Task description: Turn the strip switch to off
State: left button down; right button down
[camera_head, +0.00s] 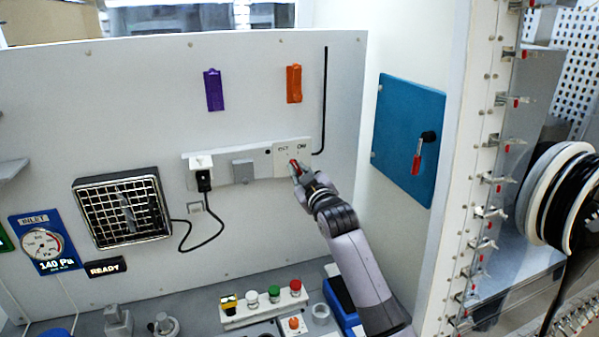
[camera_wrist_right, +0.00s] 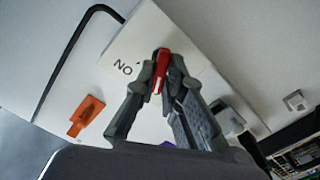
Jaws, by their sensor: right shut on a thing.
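The strip switch is a small red handle (camera_head: 293,163) on the white end plate (camera_head: 305,148) of a power strip on the back wall. The plate carries an OFF and an ON label, with ON on the right. My right gripper (camera_head: 298,172) is at the plate, its fingers shut on the red handle. In the right wrist view the red handle (camera_wrist_right: 161,72) stands between the fingertips of my right gripper (camera_wrist_right: 161,78). ON shows upside down beside it, and OFF is hidden there. Which label the handle points to is not clear. My left gripper is not in view.
A black plug (camera_head: 203,181) sits in the strip's left socket, its cable running to a fan grille (camera_head: 123,208). Purple (camera_head: 213,90) and orange (camera_head: 294,84) holders hang above. A blue panel (camera_head: 408,135) with a red-handled lever is at right. Buttons (camera_head: 274,294) stand below.

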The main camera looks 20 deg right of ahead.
jog(key=shift+m, duration=2.9)
jog(key=shift+d, duration=0.1)
jog(key=c, duration=1.7)
grip_release()
jog(key=s, duration=1.2)
jog(key=shift+d, duration=0.2)
